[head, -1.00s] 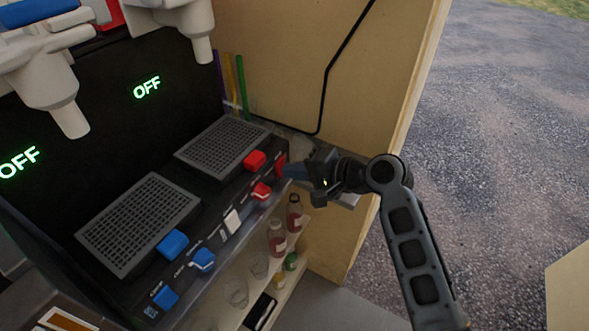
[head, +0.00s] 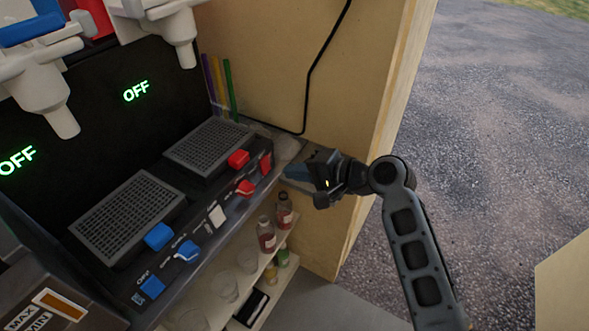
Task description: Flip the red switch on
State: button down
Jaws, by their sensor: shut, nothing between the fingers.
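The slush machine's dark front panel (head: 205,228) carries a row of controls. Red ones sit at its right end: a red block (head: 238,159) by the right grate, a red lever-like switch (head: 246,188) on the front face, and a red piece (head: 266,163) at the far right. The green display (head: 136,91) above the right grate reads OFF, and so does the left display (head: 17,160). My gripper (head: 298,172) is shut and empty, just right of the panel's right end, pointing left. It appears apart from the red switch.
Blue controls (head: 187,251) and a white switch (head: 217,215) lie further left on the panel. Bottles (head: 266,236) and glasses stand on a shelf below. A wooden wall (head: 300,60) with a black cable rises behind my gripper. Open gravel lies to the right.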

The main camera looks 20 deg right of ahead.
jog(key=v, duration=0.9)
jog(key=shift+b, duration=0.4)
